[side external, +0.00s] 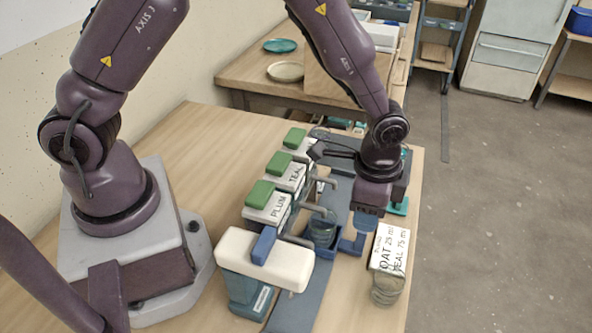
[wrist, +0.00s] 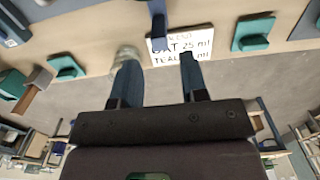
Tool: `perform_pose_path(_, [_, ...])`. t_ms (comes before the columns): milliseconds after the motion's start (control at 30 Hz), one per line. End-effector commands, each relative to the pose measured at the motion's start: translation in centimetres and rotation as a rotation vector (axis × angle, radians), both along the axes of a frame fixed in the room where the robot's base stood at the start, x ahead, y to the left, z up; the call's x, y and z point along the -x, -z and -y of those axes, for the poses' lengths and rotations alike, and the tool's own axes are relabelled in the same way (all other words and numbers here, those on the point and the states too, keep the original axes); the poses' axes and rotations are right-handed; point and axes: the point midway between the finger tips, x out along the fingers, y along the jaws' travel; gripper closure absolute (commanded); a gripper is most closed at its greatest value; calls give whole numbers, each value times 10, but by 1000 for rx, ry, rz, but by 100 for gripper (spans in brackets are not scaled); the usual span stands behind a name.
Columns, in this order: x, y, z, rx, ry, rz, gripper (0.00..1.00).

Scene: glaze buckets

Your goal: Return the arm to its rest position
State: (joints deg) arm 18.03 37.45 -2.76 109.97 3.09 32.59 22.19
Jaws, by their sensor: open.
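My gripper (side external: 372,208) hangs over the right part of the table in the side external view, near a blue bracket (side external: 355,243). In the wrist view its two blue fingers (wrist: 159,80) are apart, with nothing visibly held between them. A recipe card (side external: 390,248) reading OAT 25 ml and TEAL 75 ml stands by a glass jar (side external: 388,291) at the table's right edge. The card (wrist: 182,44) also shows beyond the fingers in the wrist view, with the jar (wrist: 128,57) partly behind the left finger. My arm is bent and reaches across the dispensers.
A row of white dispensers with green levers (side external: 259,193), one marked PLUM, runs along the table. A dark blue bucket (side external: 321,233) sits beside the row. The table's left back area is clear.

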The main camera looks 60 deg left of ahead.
Motion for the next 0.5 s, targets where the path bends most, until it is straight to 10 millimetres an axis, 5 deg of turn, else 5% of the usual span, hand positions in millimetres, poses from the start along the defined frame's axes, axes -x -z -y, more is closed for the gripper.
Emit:
perform_pose_path(200, [0,-17,0,0,-1,0,60])
perform_pose_path(500, [0,-17,0,-1,-4,-1,60])
